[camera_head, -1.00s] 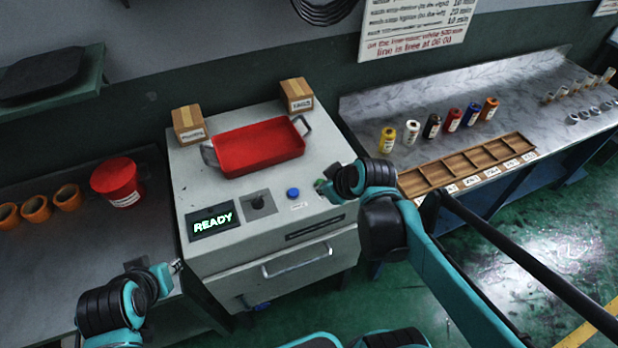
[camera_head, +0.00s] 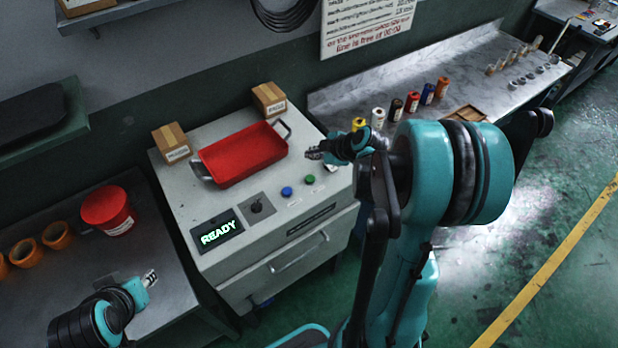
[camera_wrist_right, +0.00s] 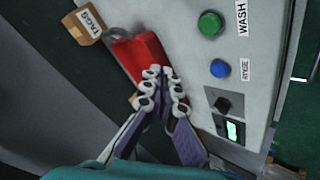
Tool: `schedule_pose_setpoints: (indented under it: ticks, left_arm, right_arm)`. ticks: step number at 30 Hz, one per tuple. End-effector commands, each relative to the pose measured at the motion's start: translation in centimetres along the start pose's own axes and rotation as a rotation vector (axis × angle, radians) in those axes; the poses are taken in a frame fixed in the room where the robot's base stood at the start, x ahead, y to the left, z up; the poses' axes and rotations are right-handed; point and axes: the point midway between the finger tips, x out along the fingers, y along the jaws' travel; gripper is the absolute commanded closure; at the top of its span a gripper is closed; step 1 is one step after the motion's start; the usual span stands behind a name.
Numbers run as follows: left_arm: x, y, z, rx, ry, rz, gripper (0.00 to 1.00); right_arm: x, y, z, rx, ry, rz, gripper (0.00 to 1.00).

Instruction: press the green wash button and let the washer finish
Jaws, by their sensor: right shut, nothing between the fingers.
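The green WASH button (camera_head: 310,179) sits on the washer's pale top (camera_head: 330,185), near its right side. In the right wrist view the green button (camera_wrist_right: 210,23) shows beside the WASH label. The washer display (camera_head: 217,232) reads READY. My right gripper (camera_head: 312,154) is shut and empty, above the washer top behind the green button and apart from it. In the right wrist view its fingertips (camera_wrist_right: 163,88) are together, overlapping the red tray in the picture. My left gripper (camera_head: 150,278) is over the dark bench at lower left; its opening is unclear.
A blue button (camera_head: 287,191) and a black knob (camera_head: 257,206) lie left of the green button. A red tray (camera_head: 240,155) and two cardboard boxes (camera_head: 172,143) (camera_head: 269,100) stand on the washer. A red bucket (camera_head: 108,210) is at left. Coloured bottles stand on the right bench.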

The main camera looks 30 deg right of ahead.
Motion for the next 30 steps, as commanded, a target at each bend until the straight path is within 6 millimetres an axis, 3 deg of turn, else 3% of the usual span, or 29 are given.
schedule_pose_setpoints:
  ticks: [11,24,30]
  left_arm:
    - [1.0,0.0,0.7,0.000,0.000,0.000,0.70]
    - [5.0,0.0,3.6,0.000,0.000,0.000,0.70]
    - [5.9,0.0,4.2,0.000,0.000,0.000,0.70]
  right_arm:
    - [1.0,-0.8,0.7,0.001,-0.001,0.000,1.00]
    - [5.3,-3.9,3.8,0.001,-0.001,0.000,1.00]
    - [6.2,-4.5,4.5,0.001,-0.001,0.000,1.00]
